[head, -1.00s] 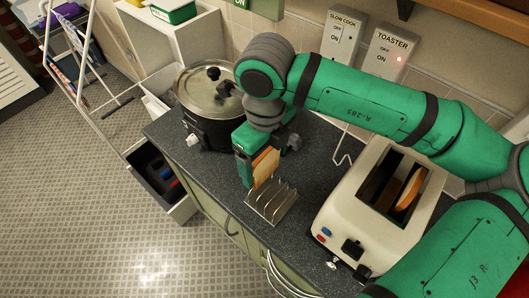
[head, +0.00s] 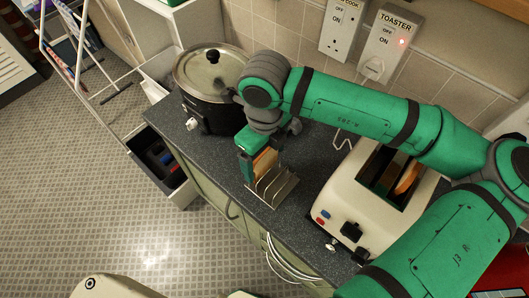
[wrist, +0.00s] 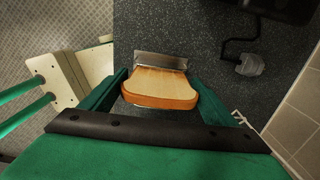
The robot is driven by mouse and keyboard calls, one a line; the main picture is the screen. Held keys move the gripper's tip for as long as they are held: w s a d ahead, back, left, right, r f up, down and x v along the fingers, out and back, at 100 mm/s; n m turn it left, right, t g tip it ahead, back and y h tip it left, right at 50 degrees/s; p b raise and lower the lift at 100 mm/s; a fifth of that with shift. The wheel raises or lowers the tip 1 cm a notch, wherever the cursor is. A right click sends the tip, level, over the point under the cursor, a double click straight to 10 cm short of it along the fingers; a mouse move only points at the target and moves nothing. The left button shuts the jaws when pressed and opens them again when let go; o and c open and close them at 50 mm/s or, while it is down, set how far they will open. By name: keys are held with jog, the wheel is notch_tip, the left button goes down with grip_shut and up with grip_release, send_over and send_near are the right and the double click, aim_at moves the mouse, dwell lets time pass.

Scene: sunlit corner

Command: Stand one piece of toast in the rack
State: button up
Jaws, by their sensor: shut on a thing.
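My gripper (head: 252,158) is shut on a browned slice of toast (head: 264,162), held upright at the back left end of the wire toast rack (head: 279,190). In the wrist view the toast (wrist: 160,85) sits between the two green fingers, and a metal strip of the rack (wrist: 160,61) shows just beyond it. The toast's lower edge is partly hidden at the rack's wires; I cannot tell whether it rests on the base. The cream toaster (head: 340,199) stands to the right of the rack, with another slice (head: 408,178) in its slot.
A black slow cooker (head: 212,82) with a lid stands behind the rack on the dark worktop (head: 313,160). The worktop's front edge is close to the rack. An open drawer (head: 160,165) lies below at left. Wall switches (head: 385,45) are behind the toaster.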

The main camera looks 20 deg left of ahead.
jog(key=shift+f, duration=0.1)
jog(key=o, duration=1)
notch_tip(320, 180, up, 11)
jog(key=shift+f, duration=0.1)
jog(key=shift+s, duration=0.1)
dwell(0.5)
